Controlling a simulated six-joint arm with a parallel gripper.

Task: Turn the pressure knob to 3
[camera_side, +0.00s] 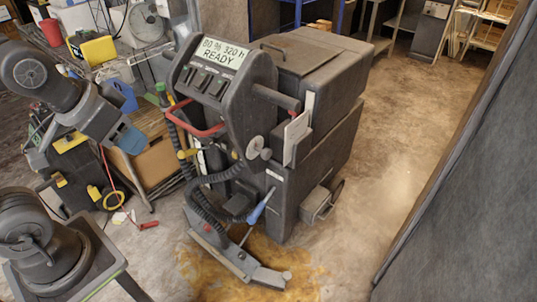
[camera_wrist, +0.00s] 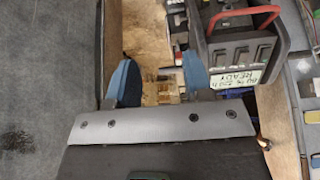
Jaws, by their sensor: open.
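A dark grey floor-cleaning machine (camera_side: 310,95) stands in the middle of the side view. Its display (camera_side: 221,53) reads 80 % 320 h READY, above a row of dark switches (camera_side: 204,80). A round grey knob (camera_side: 256,146) sits low on its body below the console and may be the pressure knob; no numbers are readable on it. My gripper (camera_side: 130,140) is left of the machine, apart from it. In the wrist view the two blue fingers of my gripper (camera_wrist: 160,62) are spread with nothing between them. The display (camera_wrist: 235,78) shows there upside down; the knob is not identifiable.
A red handle bar (camera_side: 196,122) juts from the console toward my gripper. A ribbed black hose (camera_side: 205,200) hangs below. A cluttered cart with a cardboard box (camera_side: 150,172) stands behind my gripper. Open floor (camera_side: 400,150) lies to the machine's right, before a dark wall (camera_side: 470,170).

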